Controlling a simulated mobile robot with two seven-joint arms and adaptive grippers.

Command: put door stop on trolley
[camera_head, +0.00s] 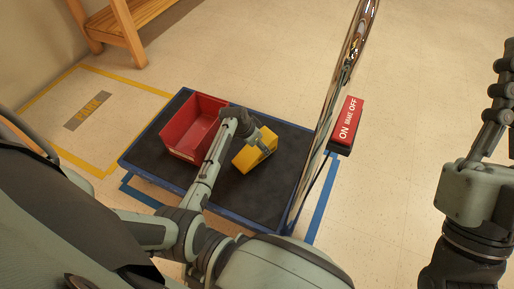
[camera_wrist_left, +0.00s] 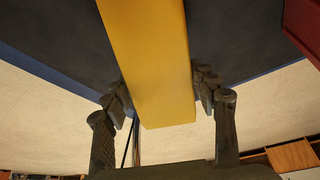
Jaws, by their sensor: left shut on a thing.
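The yellow door stop (camera_head: 257,154) is a wedge over the right part of the trolley's dark deck (camera_head: 232,190). My left gripper (camera_head: 256,140) is shut on it. In the left wrist view the door stop (camera_wrist_left: 150,60) runs between the two fingers of my left gripper (camera_wrist_left: 160,92), with the dark deck (camera_wrist_left: 60,40) behind it. I cannot tell whether the door stop touches the deck. My right gripper (camera_head: 497,112) is at the right edge of the head view, partly cut off, away from the trolley; its jaws are not clear.
A red open bin (camera_head: 180,137) stands on the trolley's left part. The trolley's shiny handle post (camera_head: 323,135) rises at the right, with a red brake sign (camera_head: 347,120) beside it. A wooden bench (camera_head: 122,20) is at the back left. Yellow tape marks the floor.

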